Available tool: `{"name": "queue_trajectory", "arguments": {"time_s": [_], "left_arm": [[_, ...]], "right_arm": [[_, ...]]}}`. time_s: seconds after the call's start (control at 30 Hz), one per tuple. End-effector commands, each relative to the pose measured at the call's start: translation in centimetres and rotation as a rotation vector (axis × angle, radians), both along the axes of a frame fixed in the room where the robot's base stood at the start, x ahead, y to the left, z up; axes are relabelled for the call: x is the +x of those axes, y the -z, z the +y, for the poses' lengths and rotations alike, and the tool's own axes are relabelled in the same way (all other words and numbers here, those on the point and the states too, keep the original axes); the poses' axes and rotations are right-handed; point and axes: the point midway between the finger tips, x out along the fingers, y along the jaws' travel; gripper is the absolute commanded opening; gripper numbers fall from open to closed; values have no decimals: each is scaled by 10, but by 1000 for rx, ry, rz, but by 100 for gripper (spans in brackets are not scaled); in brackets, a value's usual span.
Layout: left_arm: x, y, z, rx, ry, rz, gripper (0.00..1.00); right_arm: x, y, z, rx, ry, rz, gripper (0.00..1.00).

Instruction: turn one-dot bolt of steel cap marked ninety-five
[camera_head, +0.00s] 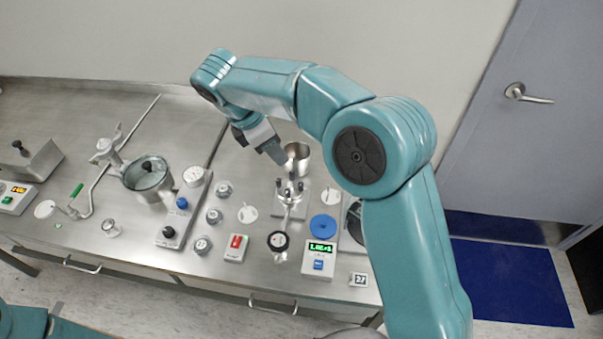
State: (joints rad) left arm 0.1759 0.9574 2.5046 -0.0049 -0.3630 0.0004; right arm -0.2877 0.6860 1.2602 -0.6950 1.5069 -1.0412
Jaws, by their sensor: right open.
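My right arm reaches over the steel bench, and its gripper (276,153) is open, pointing down beside a steel cup (298,160). Just below the cup in the picture is a steel fitting with small dark-topped posts (289,192) on a plate. Small round steel pieces (214,216) stand in a column left of it. No marking ninety-five and no bolt dots can be read at this size, so I cannot tell which piece is the named cap. My left gripper is not in view.
A blue disc (323,227), a display box (319,259), a red-marked box (236,247) and a card reading 27 (359,280) are near the front edge. A door (520,130) is right.

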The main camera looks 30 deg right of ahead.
Motion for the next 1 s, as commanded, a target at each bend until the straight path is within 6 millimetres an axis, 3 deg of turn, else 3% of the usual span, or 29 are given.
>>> {"name": "queue_trajectory", "arguments": {"time_s": [0.17,0.7,1.0], "left_arm": [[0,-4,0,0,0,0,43],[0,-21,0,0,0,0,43],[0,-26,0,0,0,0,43]], "right_arm": [[1,4,5,-2,-9,1,41],[-3,112,-41,-1,-11,3,41],[-3,144,-55,1,-10,-1,41]]}}
